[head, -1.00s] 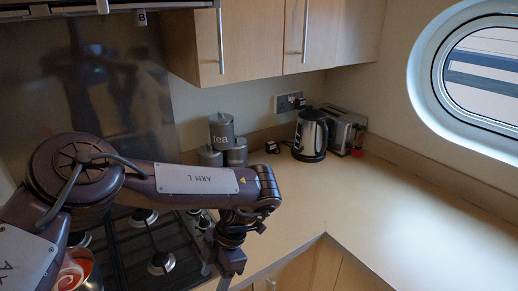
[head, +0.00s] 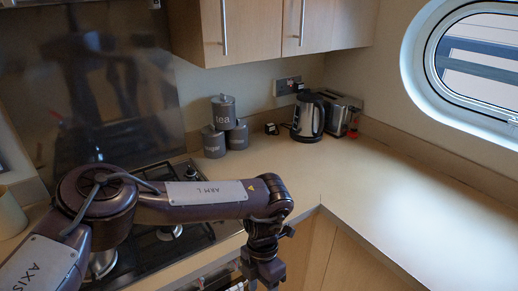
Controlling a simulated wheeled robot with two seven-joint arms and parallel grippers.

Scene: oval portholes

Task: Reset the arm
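My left arm comes in from the left, with its forearm over the hob (head: 170,240). My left gripper (head: 266,271) hangs down at the bottom edge, in front of the worktop's front edge and the cupboard fronts below it. Its fingertips are cut off by the frame, so I cannot tell whether it is open or shut. I see nothing held in the visible part. My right gripper is not in view.
Grey canisters (head: 223,112) stand in the back corner. A kettle (head: 307,117) and a toaster (head: 341,112) stand further right. The worktop (head: 370,190) to the right is clear. Wall cupboards (head: 262,30) hang above, and an oval porthole (head: 412,70) is at right.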

